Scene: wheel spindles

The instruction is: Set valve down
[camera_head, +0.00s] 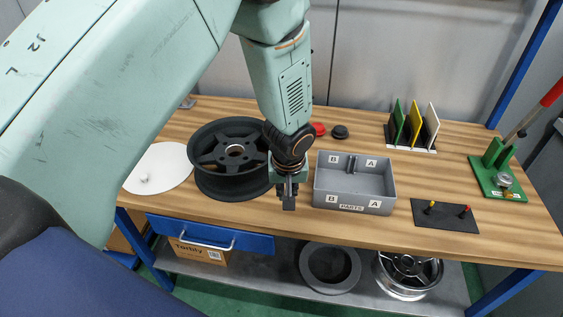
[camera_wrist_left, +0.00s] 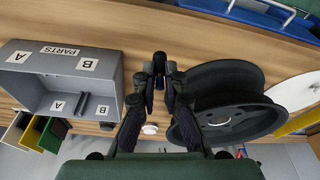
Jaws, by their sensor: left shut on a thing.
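My left gripper (camera_head: 288,202) points down over the front of the table, between the black wheel (camera_head: 232,160) and the grey parts bin (camera_head: 318,187). In the left wrist view my left gripper (camera_wrist_left: 160,76) is shut on a small dark cylindrical piece, apparently the valve (camera_wrist_left: 160,58), between its fingertips. The fingers hide much of it, and I cannot tell whether it touches the table. The wheel (camera_wrist_left: 232,82) is close beside the fingers at right, and the bin (camera_wrist_left: 103,70) is at left. My right gripper is not in view.
The bin bears A and B labels. A white disc (camera_head: 150,178) lies left of the wheel. A red cap (camera_head: 318,129) and a black cap (camera_head: 340,131) lie behind. A panel rack (camera_head: 412,140), black plate (camera_head: 440,217) and green stand (camera_head: 490,175) stand at right.

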